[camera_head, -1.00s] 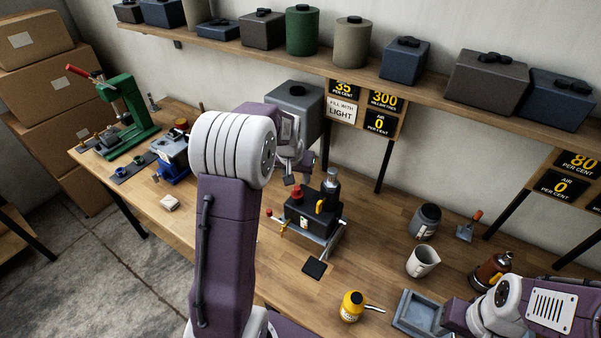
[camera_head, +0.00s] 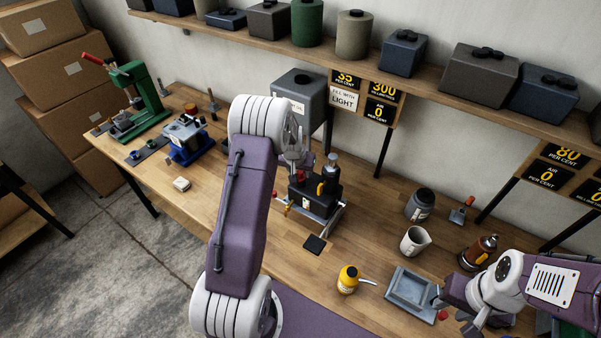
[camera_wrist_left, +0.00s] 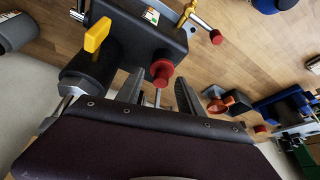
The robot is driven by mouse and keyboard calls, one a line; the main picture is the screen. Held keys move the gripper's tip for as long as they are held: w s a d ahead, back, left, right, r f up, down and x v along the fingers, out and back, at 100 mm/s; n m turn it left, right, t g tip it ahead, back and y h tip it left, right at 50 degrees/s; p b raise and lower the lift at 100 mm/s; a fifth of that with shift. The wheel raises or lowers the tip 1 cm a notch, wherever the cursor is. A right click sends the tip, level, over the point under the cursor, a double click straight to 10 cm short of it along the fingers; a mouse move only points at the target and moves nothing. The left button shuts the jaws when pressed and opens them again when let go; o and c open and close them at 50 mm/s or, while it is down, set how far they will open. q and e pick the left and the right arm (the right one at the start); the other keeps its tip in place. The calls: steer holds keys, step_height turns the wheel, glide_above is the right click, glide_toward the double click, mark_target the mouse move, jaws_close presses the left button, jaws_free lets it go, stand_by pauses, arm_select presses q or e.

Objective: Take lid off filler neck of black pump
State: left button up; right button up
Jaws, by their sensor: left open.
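The black pump (camera_head: 325,205) stands on the wooden bench. It has a dark cylinder and a yellow lever. In the left wrist view the pump (camera_wrist_left: 130,35) shows a red lid (camera_wrist_left: 162,70) on its filler neck. My left gripper (camera_wrist_left: 158,90) is open, with one finger on each side of the lid's line in that view; I see no clear contact.
A grey tray (camera_head: 391,293), yellow bottle (camera_head: 347,280), white jug (camera_head: 413,241) and grey jar (camera_head: 420,204) stand right of the pump. A blue device (camera_head: 187,140) and green press (camera_head: 135,95) are to the left. A grey tank (camera_head: 299,97) stands behind.

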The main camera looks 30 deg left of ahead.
arm_select(q)
steer(key=shift+w+a+f, duration=0.35)
steer(key=shift+w+f, duration=0.1)
steer(key=shift+f, duration=0.05)
steer(key=shift+s+d+r, duration=0.2)
steer(key=shift+s+d, duration=0.05)
jaws_close()
